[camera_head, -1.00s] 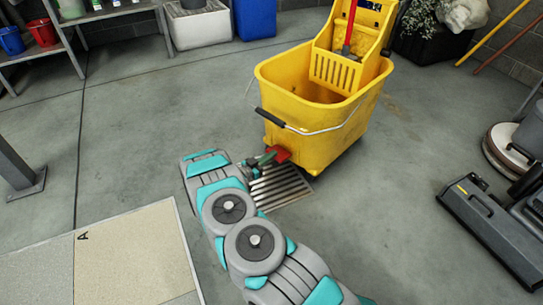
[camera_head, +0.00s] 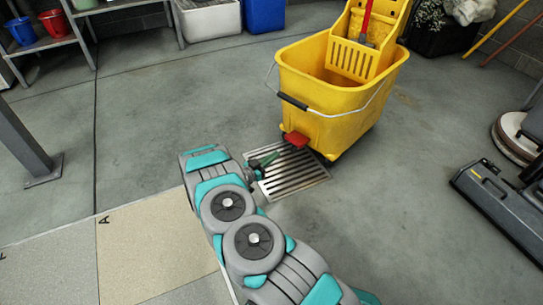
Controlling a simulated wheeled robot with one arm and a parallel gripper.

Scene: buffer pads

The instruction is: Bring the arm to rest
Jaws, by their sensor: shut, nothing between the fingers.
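My arm, grey with teal panels, reaches up from the bottom of the head view, folded at its round joints. My gripper (camera_head: 268,160) is small and dark green at the arm's far end. It is shut and empty. It is above the edge of the slotted floor drain (camera_head: 300,180), left of the yellow mop bucket (camera_head: 330,112). The bucket's red drain part (camera_head: 297,139) is just beyond the fingertips, with a small gap in the picture. The fingertips are small, so their height above the floor is hard to tell.
A grey post (camera_head: 25,145) stands at left. Shelves with buckets (camera_head: 52,29) are behind. A floor machine (camera_head: 500,205) is at right. Floor between is clear.

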